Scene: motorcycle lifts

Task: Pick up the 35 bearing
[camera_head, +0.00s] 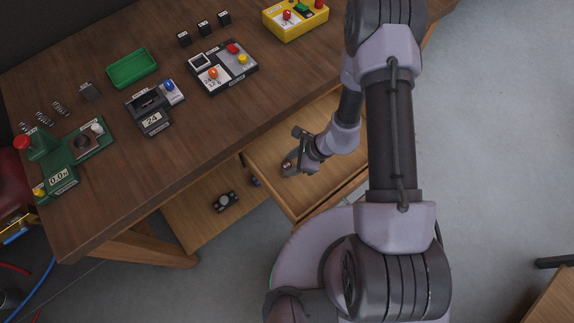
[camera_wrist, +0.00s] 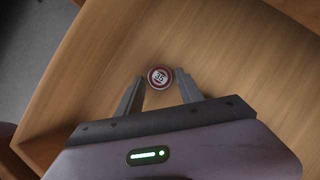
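The 35 bearing (camera_wrist: 160,77) is a small round piece with a dark red ring and a pale face. Its number appears turned over in the wrist view and looks like 35. It lies on the wooden floor of the open drawer (camera_head: 262,160). My gripper (camera_wrist: 161,78) is open, with one finger on each side of the bearing near the fingertips. A small gap shows on both sides, so the fingers do not appear to touch it. In the head view my gripper (camera_head: 290,165) reaches down inside the drawer and mostly hides the bearing.
Drawer walls surround my gripper. The wooden workbench (camera_head: 75,200) is above and left, carrying a green tray (camera_head: 132,83), a yellow box (camera_head: 297,30), a grey-black control box (camera_head: 225,82) and a green device (camera_head: 92,150). A small black device (camera_head: 224,202) sits on a lower wooden surface.

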